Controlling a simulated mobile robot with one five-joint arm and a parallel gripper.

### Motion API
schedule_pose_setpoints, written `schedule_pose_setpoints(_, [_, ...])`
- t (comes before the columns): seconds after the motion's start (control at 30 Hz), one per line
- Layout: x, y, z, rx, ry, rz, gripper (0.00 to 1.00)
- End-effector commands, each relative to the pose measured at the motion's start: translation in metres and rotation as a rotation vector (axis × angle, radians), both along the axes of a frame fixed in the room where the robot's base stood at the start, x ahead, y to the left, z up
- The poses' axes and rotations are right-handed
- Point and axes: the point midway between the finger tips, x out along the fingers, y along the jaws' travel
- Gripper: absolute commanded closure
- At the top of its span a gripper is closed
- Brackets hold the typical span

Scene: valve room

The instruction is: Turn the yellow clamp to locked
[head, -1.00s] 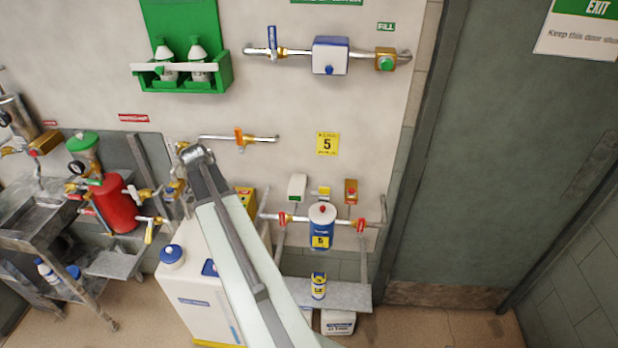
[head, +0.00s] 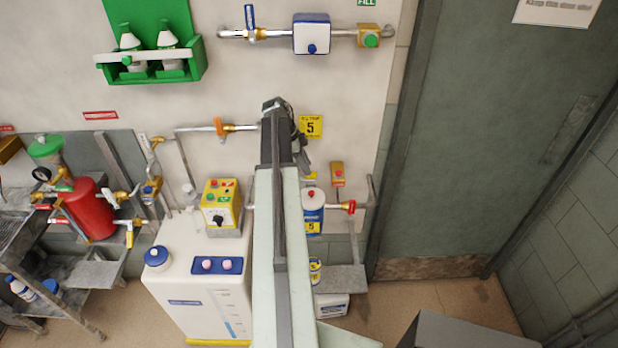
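I cannot pick out the yellow clamp for certain. A small yellow part (head: 310,179) shows just below my gripper, above a white and blue canister (head: 313,202), and is partly covered. Yellow-handled valves (head: 130,232) are at the left beside the red cylinder (head: 92,208). My gripper (head: 304,160) is at the far end of my raised arm, in front of the wall just below the yellow "5" sign (head: 311,126). It points down and looks small and dark; its fingers cannot be made out.
A red-handled valve (head: 349,207) is right of the canister, below a brass box (head: 337,174). A white tank (head: 195,285) carries a yellow control box (head: 221,207). An orange-handled valve (head: 219,128) is left of my gripper. A closed grey door (head: 480,140) is at the right.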

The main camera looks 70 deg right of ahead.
Motion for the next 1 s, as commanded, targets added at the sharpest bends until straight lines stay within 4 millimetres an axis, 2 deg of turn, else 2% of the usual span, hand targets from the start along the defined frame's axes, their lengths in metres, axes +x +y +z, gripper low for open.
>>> schedule_pose_setpoints(0.03, [-0.003,-0.001,-0.019,0.0,0.0,-0.001,0.67])
schedule_pose_setpoints(0.13, [-0.009,-0.003,-0.031,-0.001,0.0,-0.001,0.67])
schedule_pose_setpoints(0.43, [-0.012,-0.005,-0.031,-0.001,0.0,0.0,0.67])
schedule_pose_setpoints(0.47, [-0.012,-0.005,-0.031,-0.001,0.0,0.0,0.7])
schedule_pose_setpoints(0.57, [-0.012,-0.005,-0.031,0.0,0.0,0.0,0.98])
schedule_pose_setpoints(0.6, [-0.012,-0.005,-0.031,0.0,0.0,0.0,1.0])
schedule_pose_setpoints(1.0, [-0.013,-0.004,-0.031,0.0,0.0,0.044,1.0])
